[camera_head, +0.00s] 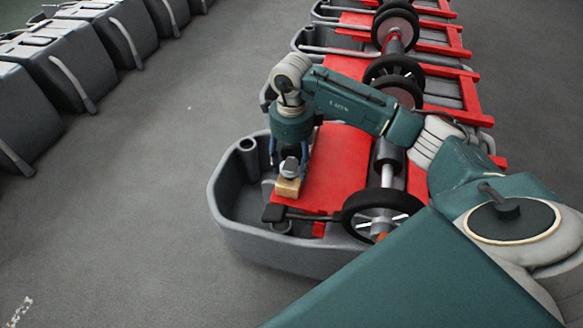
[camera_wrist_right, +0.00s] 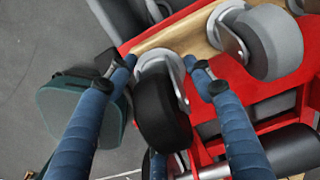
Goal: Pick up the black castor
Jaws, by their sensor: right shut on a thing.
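The black castor (camera_wrist_right: 162,112) shows in the right wrist view, a black wheel in a silver fork. The fork's top is by a pale wooden block (camera_wrist_right: 182,34). My right gripper (camera_wrist_right: 162,66) has its blue fingers on both sides of the castor and is shut on it. A grey castor (camera_wrist_right: 270,42) is on the same block, right of the fingers. In the head view my right gripper (camera_head: 288,160) points down over the wooden block (camera_head: 288,187) on the nearest scrubber tank. The black castor is hard to make out there. My left gripper is not in view.
The nearest grey tank (camera_head: 285,255) has a red plate (camera_head: 335,165) and a large black wheel (camera_head: 380,214) close to the gripper. More tanks with red frames stand behind. Dark grey tanks (camera_head: 80,70) line the left. The floor between is clear.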

